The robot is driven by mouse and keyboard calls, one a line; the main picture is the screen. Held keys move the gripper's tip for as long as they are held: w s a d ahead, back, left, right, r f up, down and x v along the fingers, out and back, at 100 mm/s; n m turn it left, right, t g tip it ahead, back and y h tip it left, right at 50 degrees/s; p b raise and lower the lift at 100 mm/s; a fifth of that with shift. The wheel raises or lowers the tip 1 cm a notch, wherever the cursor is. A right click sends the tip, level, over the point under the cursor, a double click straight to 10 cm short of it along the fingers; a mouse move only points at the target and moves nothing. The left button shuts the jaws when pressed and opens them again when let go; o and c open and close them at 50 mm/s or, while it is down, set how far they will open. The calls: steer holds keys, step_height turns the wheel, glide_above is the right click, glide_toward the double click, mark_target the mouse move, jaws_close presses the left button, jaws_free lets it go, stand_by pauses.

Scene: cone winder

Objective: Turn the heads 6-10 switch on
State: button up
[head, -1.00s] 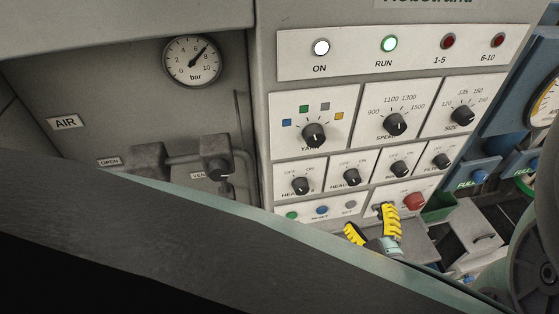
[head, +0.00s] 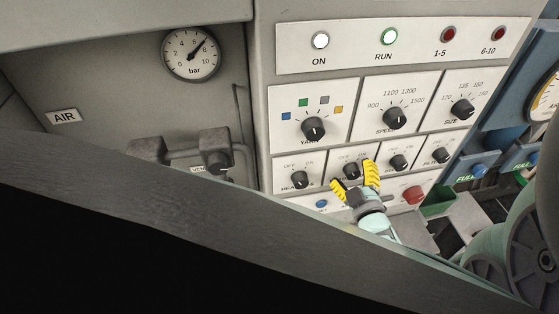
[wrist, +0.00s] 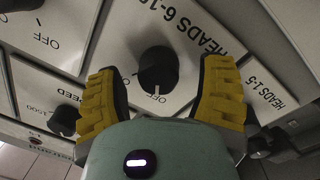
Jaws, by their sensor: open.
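The heads 6-10 switch (head: 351,171) is a black rotary knob on a white plate, second from left in the lower knob row. In the wrist view the knob (wrist: 158,70) is near the middle, under the "HEADS 6-10" lettering. Its white mark points down the picture, towards lettering that looks like OFF; ON is not visible there. My gripper (head: 355,179) is open in front of this knob. In the wrist view its yellow fingers (wrist: 168,105) stand on either side of the knob, with visible gaps; contact is not seen.
The heads 1-5 knob (head: 298,180) is to the left, and another small knob (head: 398,162) to the right. A red button (head: 413,194) and a blue button (head: 321,203) sit below.

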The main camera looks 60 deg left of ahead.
steer(key=shift+o, duration=0.2)
jaws_close()
stand_by(0.3)
steer(key=shift+m, duration=0.3)
steer(key=m+p, duration=0.1)
steer(key=m, duration=0.1)
steer(key=m+p, duration=0.1)
steer(key=m, duration=0.2)
steer(key=shift+w+r, duration=0.1)
steer(key=shift+r, duration=0.1)
steer(key=m+p, duration=0.3)
steer(key=m, duration=0.2)
steer(key=shift+m+g, duration=0.4)
steer(key=shift+c, duration=0.2)
jaws_free()
steer(key=shift+f, duration=0.1)
